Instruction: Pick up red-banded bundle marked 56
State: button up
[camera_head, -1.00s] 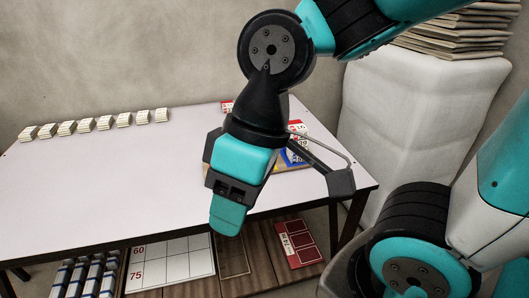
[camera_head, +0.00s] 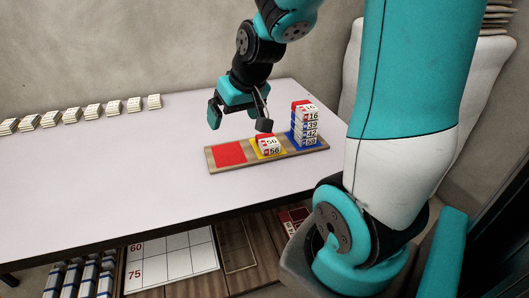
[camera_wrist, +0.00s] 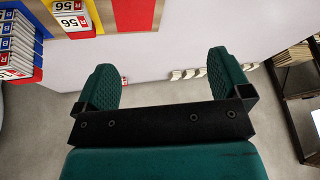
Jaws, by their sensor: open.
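Red-banded bundles marked 56 (camera_head: 268,143) lie stacked on the yellow pad (camera_head: 258,155) in the middle of a wooden tray (camera_head: 216,171) on the table. A 56 bundle also shows at the top left of the wrist view (camera_wrist: 72,20), partly cut off by the frame edge. My gripper (camera_head: 239,119) is open and empty above the table, near the tray and up and left of the 56 bundles.
The tray's left red pad (camera_head: 230,153) is empty. Its right blue pad holds a tall stack of bundles (camera_head: 308,125), including ones marked 16, close beside the 56 bundles. Several white bundles (camera_head: 93,111) line the table's back edge.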

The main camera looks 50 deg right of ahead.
jog(key=s+d+f+m+h+b, duration=0.1)
jog(key=d+f+m+h, duration=0.1)
jog(key=d, duration=0.5)
jog(key=s+d+f+m+h+b, duration=0.1)
jog(key=d+f+m, duration=0.15)
jog(key=d, duration=0.45)
jog(key=b, duration=0.1)
send_over(268, 140)
jog(key=s+a, duration=0.2)
jog(key=shift+n, duration=0.45)
jog(key=f, duration=0.9)
jog(key=shift+s+d, duration=0.15)
jog(key=shift+s, duration=0.05)
jog(key=shift+b+x, duration=0.35)
jog(key=shift+x, duration=2.8)
jog(key=shift+s+d, duration=0.1)
jog(key=shift+d, duration=0.05)
jog(key=c, duration=1)
